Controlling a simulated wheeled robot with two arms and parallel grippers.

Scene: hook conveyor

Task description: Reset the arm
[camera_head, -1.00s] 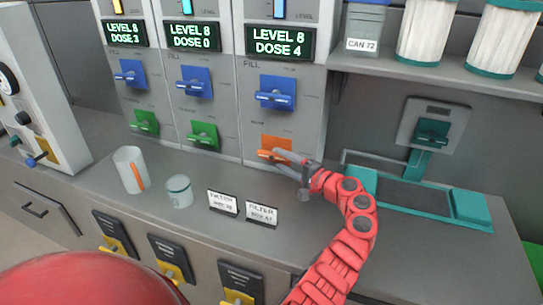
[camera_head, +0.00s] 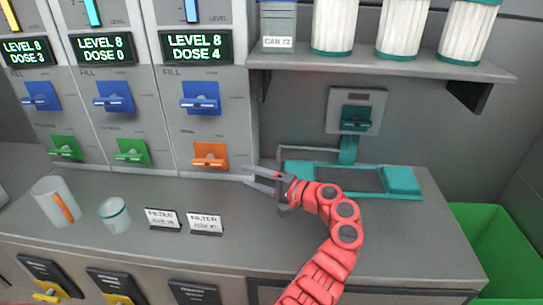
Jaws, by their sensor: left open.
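My left gripper (camera_head: 248,176) is open, with its two grey fingers pointing left. It is empty, above the counter (camera_head: 225,250), to the right of and slightly below the orange lever (camera_head: 209,156). A visible gap separates the fingertips from that lever. My red left arm comes up from the bottom of the view and bends left at the wrist. My right gripper is not in view.
Blue and green levers sit on the dispenser panels at left. A teal-ended device (camera_head: 403,181) lies behind my arm. A green bin (camera_head: 490,240) is at right.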

